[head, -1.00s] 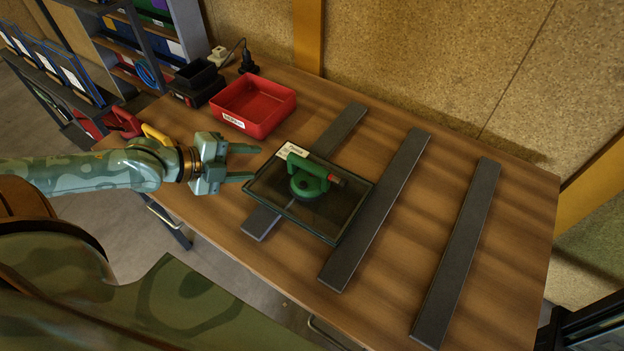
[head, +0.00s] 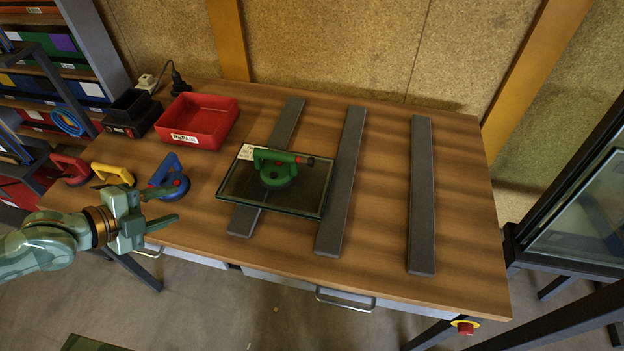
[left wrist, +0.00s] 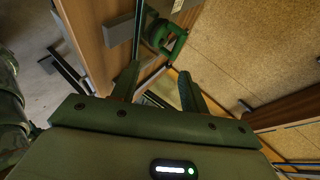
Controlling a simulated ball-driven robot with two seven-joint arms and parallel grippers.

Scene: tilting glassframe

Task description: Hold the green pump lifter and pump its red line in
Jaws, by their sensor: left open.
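The green pump lifter (head: 276,168) sits on the dark glass pane (head: 300,200), which lies across two grey bars on the wooden bench. Its handle runs left to right, with a red and dark tip at the right end. The lifter also shows at the top of the left wrist view (left wrist: 166,36), ahead of the fingers. My left gripper (head: 162,208) is open and empty, at the bench's front left, apart from the lifter and to its left. In the left wrist view its two fingers (left wrist: 158,92) stand wide apart. My right gripper is not in view.
A blue lifter (head: 168,180) is close behind my left gripper, with yellow (head: 112,174) and red (head: 70,168) ones further left. A red bin (head: 198,122) stands behind the pane. A grey bar (head: 421,200) lies at right, with bare bench around it. A glass frame (head: 585,215) stands right.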

